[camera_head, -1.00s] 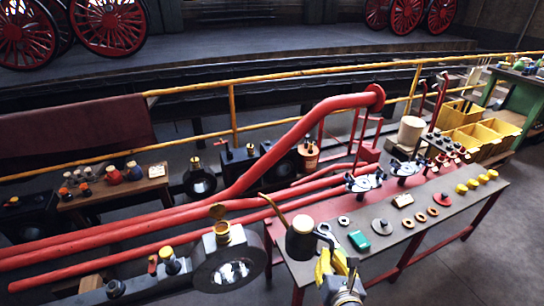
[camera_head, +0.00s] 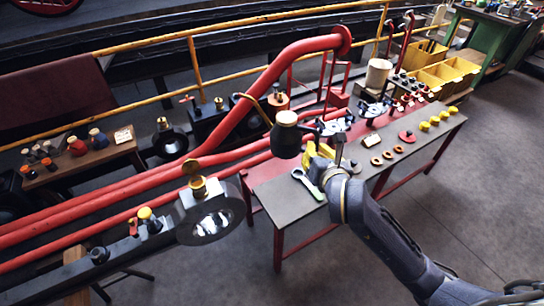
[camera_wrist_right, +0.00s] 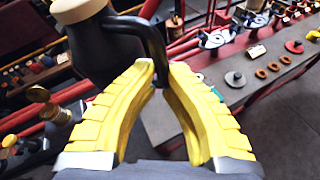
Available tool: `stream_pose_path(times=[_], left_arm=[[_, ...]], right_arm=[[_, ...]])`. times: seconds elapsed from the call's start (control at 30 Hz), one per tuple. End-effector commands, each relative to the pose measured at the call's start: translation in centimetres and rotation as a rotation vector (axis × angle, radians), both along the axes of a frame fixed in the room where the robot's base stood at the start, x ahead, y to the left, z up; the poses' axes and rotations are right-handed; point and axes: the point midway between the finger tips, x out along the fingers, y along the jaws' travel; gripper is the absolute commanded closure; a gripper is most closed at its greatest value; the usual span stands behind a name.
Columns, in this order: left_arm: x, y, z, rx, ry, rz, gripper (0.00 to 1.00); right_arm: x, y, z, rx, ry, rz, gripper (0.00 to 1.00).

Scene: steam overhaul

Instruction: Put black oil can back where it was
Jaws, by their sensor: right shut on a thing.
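The black oil can (camera_head: 285,142) has a dark round body, a tan cap and a thin curved copper-coloured spout. My right gripper (camera_head: 318,157), with yellow fingers, is shut on its handle and holds it over the back left part of the grey-topped workbench (camera_head: 268,192). In the right wrist view the can (camera_wrist_right: 98,50) is upright or slightly tilted, and its dark handle (camera_wrist_right: 153,45) passes between the yellow fingers (camera_wrist_right: 160,85). The can appears to be in the air. My left gripper is not in view.
A wrench (camera_head: 309,184) lies on the bench below the gripper. Rings, a red disc (camera_head: 407,136) and yellow knobs (camera_head: 434,120) lie farther right. Red pipes (camera_head: 230,158) run behind the can. A metal cylinder with a round opening (camera_head: 210,222) stands left of the bench.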

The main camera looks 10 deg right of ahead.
Motion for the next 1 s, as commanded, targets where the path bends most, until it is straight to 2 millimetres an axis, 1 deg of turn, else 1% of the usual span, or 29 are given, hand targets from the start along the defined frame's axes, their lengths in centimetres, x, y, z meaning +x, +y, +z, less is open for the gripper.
stream_pose_path(times=[0.03,0.07,0.13,0.3,0.5,0.6,0.7,0.8,0.93,1.0], left_arm=[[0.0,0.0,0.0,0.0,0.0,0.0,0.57],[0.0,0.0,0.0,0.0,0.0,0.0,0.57],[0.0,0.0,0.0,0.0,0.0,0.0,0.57],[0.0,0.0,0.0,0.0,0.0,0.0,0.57],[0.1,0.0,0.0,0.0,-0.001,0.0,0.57],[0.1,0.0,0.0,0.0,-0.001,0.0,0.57],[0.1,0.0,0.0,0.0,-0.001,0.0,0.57],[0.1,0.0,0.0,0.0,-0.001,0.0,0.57],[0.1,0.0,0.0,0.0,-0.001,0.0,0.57],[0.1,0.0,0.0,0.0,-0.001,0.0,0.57]], right_arm=[[0.1,0.2,-1.4,0.0,0.007,-0.008,1.0],[0.3,0.2,-2.2,0.0,0.007,-0.015,1.0],[1.0,0.3,-4.4,0.001,0.008,-0.033,1.0],[3.3,0.3,-9.6,0.002,0.004,-0.094,1.0],[5.3,0.3,-14.8,0.006,0.002,-0.142,1.0],[6.1,0.3,-16.7,0.007,-0.001,-0.154,1.0],[6.8,0.4,-18.0,0.01,-0.002,-0.159,1.0],[7.5,0.3,-18.7,0.012,-0.005,-0.159,1.0],[8.0,0.6,-18.9,0.015,-0.006,-0.152,1.0],[8.0,0.7,-19.7,0.014,-0.003,-0.152,1.0]])
